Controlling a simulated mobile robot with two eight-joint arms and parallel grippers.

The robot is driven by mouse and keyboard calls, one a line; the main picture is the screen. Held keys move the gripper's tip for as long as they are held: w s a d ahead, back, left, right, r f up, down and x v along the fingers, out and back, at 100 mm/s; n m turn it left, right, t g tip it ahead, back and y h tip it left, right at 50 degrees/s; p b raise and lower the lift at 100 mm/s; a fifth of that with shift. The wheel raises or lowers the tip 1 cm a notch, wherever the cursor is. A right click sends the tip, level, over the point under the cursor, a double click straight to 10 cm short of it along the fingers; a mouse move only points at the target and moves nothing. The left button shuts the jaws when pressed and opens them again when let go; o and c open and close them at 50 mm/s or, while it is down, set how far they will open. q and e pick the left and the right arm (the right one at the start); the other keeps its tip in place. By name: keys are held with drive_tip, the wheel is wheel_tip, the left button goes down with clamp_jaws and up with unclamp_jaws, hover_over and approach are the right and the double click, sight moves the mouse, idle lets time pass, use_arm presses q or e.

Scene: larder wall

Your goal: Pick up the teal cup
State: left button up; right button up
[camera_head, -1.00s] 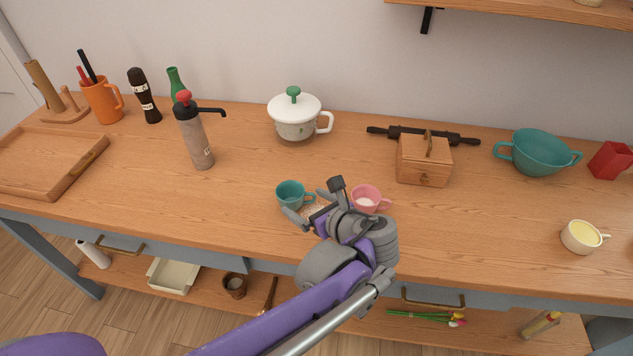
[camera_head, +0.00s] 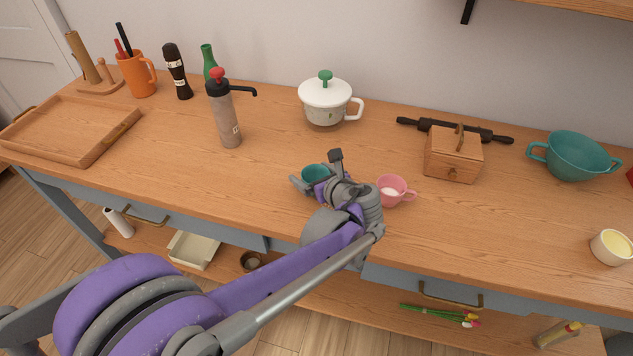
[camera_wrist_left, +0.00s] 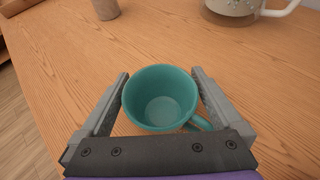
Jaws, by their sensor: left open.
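The teal cup (camera_head: 314,173) stands upright on the wooden counter, partly hidden behind my left gripper in the head view. In the left wrist view the teal cup (camera_wrist_left: 160,97) sits between the two open fingers, its handle pointing toward the lower right. My left gripper (camera_head: 317,178) is open around the cup; in the wrist view the gripper (camera_wrist_left: 162,95) has a finger on each side, close to the cup wall. I cannot tell whether either finger touches it. My right gripper is not in view.
A pink cup (camera_head: 392,190) stands just right of my left gripper. A white lidded pot (camera_head: 326,105) and a grey pump bottle (camera_head: 226,120) stand behind. A wooden box (camera_head: 453,156) is to the right. The counter (camera_head: 265,155) left of the cup is clear.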

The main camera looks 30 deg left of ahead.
use_arm(q)
drive_tip(key=shift+c, duration=0.2)
drive_tip(key=c, duration=1.1)
